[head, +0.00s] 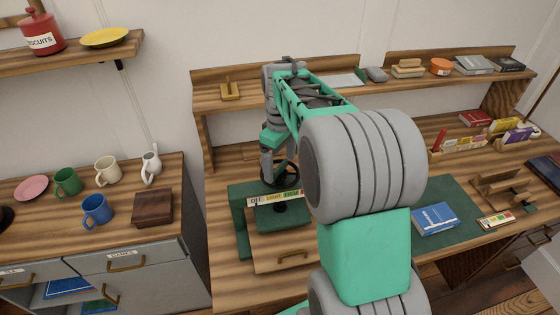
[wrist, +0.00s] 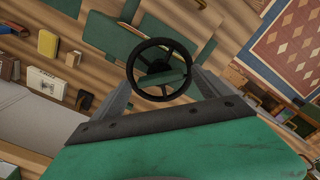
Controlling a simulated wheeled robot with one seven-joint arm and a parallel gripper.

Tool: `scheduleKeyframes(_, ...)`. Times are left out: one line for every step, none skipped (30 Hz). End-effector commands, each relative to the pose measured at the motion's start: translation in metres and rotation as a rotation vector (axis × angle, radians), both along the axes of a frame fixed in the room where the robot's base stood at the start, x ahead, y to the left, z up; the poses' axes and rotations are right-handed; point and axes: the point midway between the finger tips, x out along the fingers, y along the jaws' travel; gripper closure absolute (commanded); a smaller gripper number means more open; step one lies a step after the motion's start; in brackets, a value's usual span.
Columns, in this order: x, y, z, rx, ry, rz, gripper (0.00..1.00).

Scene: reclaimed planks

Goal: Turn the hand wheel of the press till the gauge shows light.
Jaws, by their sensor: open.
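The green press (head: 240,222) stands on the desk, partly hidden behind my arm. Its black spoked hand wheel (head: 287,173) is on top, and it shows whole in the wrist view (wrist: 136,62). The gauge (head: 273,199) is a pale strip with coloured bands on the press front; its small lettering and pointer are too small to read surely. My gripper (head: 268,168) is open at the wheel's left in the head view. In the wrist view its two fingers flank the near part of the wheel with nothing gripped. I cannot tell whether they touch the rim.
A blue book (head: 435,219) lies on the green mat right of my arm. A wooden box (head: 153,207) and several mugs stand on the left cabinet. A shelf (head: 215,97) runs behind the press, with a small brass-coloured stand (head: 230,91).

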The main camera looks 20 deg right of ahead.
Motion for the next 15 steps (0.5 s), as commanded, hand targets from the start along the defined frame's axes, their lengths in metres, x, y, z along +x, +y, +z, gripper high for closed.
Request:
scheduleKeyframes(-0.0002, 0.0001, -0.0033, 0.0, 0.0, 0.0, 0.13)
scheduleKeyframes(-0.0001, 0.0002, -0.0048, 0.0, 0.0, 0.0, 0.13)
scheduleKeyframes(-0.0001, 0.0002, -0.006, 0.0, 0.0, 0.0, 0.13)
scheduleKeyframes(-0.0001, 0.0002, -0.0063, 0.001, -0.001, 0.0, 0.13)
scheduleKeyframes(0.0, 0.0002, -0.0064, 0.0, -0.001, 0.0, 0.13)
scheduleKeyframes(0.0, 0.0001, -0.0064, 0.0, -0.001, 0.0, 0.13)
scheduleKeyframes(0.0, 0.0002, -0.0063, 0.0, -0.001, 0.0, 0.13)
scheduleKeyframes(0.0, 0.0001, -0.0063, 0.0, -0.001, 0.0, 0.13)
scheduleKeyframes(0.0, 0.0001, -0.0062, 0.0, -0.001, 0.0, 0.14)
scheduleKeyframes(0.0001, 0.0002, -0.0061, 0.0, -0.001, 0.0, 0.16)
scheduleKeyframes(0.0001, 0.0002, -0.0061, 0.0, -0.001, 0.0, 0.18)
scheduleKeyframes(0.0001, 0.0002, -0.006, 0.0, -0.001, 0.0, 0.22)
scheduleKeyframes(0.0001, 0.0002, -0.006, 0.0, -0.001, 0.0, 0.24)
scheduleKeyframes(0.0001, 0.0002, -0.0059, 0.0, -0.001, 0.0, 0.27)
scheduleKeyframes(0.0001, 0.0002, -0.0059, 0.0, -0.001, 0.0, 0.3)
